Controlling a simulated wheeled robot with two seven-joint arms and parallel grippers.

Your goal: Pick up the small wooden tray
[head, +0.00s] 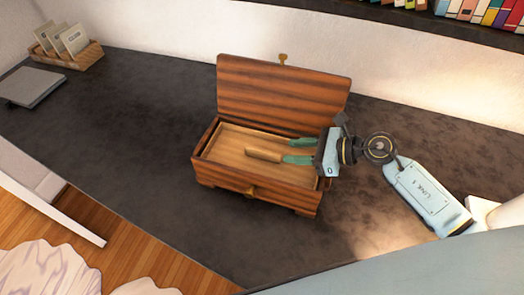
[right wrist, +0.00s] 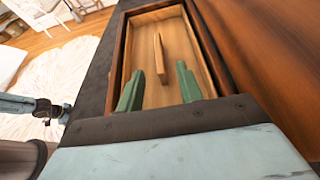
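The small wooden tray (head: 228,140) is light wood with a raised central handle (head: 263,155). It sits inside an open, dark striped wooden box (head: 225,174) on the dark desk. My right gripper (head: 300,151) reaches in from the right over the box, with its green fingers apart and nothing held. In the right wrist view, the tray (right wrist: 145,88) lies ahead of the right gripper (right wrist: 160,86). The handle (right wrist: 160,58) is lined up with the gap between the fingers, just beyond their tips. My left gripper does not show clearly in either view.
The box lid (head: 280,92) stands open at the back. A card holder (head: 70,57) and a grey flat object (head: 34,87) are at the desk's far left. A bookshelf (head: 430,18) is above right. The desk (head: 110,130) left of the box is clear.

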